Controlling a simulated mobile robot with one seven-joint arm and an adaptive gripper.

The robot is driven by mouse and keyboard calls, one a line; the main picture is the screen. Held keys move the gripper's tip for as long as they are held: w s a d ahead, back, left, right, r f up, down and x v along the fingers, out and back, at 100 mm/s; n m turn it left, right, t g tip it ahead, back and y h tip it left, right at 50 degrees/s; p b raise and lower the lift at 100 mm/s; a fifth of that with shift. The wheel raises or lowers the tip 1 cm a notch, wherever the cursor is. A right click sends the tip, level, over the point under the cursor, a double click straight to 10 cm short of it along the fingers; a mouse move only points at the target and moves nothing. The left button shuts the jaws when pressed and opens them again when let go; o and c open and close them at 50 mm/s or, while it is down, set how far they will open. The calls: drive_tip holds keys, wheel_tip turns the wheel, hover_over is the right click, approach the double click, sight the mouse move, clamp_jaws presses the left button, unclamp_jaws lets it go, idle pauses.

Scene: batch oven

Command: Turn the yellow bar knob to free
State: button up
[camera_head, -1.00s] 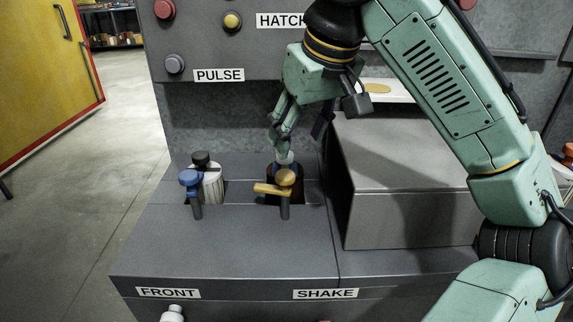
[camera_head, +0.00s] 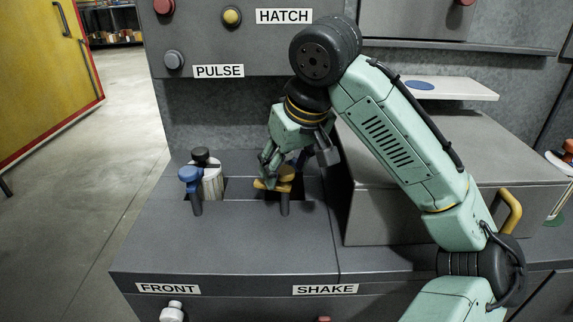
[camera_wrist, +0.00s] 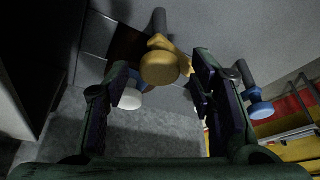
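The yellow bar knob (camera_head: 285,174) stands on a dark post in a slot of the grey console, above the SHAKE label. Its bar (camera_head: 261,184) points left in the head view. My gripper (camera_head: 268,168) is tilted down just behind and left of the knob, partly covering it. In the wrist view, the yellow knob's round cap (camera_wrist: 160,68) shows between and beyond the fingertips. My gripper (camera_wrist: 163,78) is open there, its two fingers well apart. I cannot tell if a finger touches the knob. No free mark can be made out.
Blue (camera_head: 189,174) and black (camera_head: 200,155) knobs stand left on the console. A big grey box (camera_head: 390,213) stands close on the right. A panel with buttons and a PULSE label (camera_head: 218,71) rises behind. A shelf (camera_head: 470,91) carries a blue disc (camera_head: 418,85).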

drive_tip(key=c, duration=1.1)
drive_tip(key=shift+r+n+p, duration=0.25)
drive_tip(key=shift+n+p, duration=0.25)
drive_tip(key=shift+p, duration=0.35)
drive_tip(key=shift+d+f+n+g+y+p, duration=0.1)
drive_tip(key=shift+n+g+y+p, duration=0.2)
drive_tip(key=shift+n+y+p, duration=0.35)
drive_tip(key=shift+f+n, duration=0.15)
drive_tip(key=shift+n, duration=0.2)
drive_tip(key=o, duration=1.1)
